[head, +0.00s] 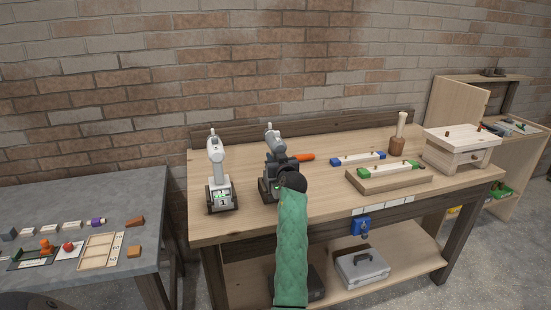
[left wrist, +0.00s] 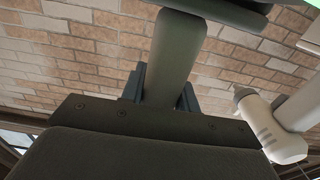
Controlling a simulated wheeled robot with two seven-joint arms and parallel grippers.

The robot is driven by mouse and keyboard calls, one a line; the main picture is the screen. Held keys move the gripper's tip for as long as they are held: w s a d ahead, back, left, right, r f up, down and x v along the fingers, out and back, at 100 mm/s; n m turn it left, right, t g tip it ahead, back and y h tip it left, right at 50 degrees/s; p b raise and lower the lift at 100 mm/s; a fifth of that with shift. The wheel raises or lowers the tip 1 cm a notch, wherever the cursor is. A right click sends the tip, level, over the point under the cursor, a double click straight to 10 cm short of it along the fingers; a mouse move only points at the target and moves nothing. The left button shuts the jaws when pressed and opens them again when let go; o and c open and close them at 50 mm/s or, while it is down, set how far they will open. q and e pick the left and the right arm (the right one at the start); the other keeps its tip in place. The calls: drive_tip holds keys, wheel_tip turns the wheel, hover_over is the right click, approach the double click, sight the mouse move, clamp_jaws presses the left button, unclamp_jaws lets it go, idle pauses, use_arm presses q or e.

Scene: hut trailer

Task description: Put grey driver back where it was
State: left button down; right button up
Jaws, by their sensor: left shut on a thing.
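The grey driver (head: 272,135) stands roughly upright over the wooden workbench, with its top showing beyond my left gripper (head: 281,165). In the left wrist view its grey handle (left wrist: 172,55) runs between the fingers (left wrist: 160,92), which are shut on it. A dark base (head: 264,190) with a green light shows under the driver, mostly hidden by my gripper and green-sleeved arm. I cannot tell whether the driver touches this base. A white driver (head: 214,150) stands on its own dark base (head: 222,202) to the left; it also shows in the left wrist view (left wrist: 270,128). My right gripper is not in view.
An orange-handled thing (head: 304,157) lies just right of the gripper. Further right are blue-ended (head: 358,159) and green-ended (head: 390,170) blocks, a mallet (head: 399,135) and a small drawer box (head: 461,147). A brick wall stands behind. The bench's front left is clear.

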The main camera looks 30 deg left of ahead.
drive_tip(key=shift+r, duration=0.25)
use_arm(q)
drive_tip(key=c, duration=1)
unclamp_jaws()
drive_tip(key=shift+d, duration=0.1)
drive_tip(key=shift+c, duration=0.2)
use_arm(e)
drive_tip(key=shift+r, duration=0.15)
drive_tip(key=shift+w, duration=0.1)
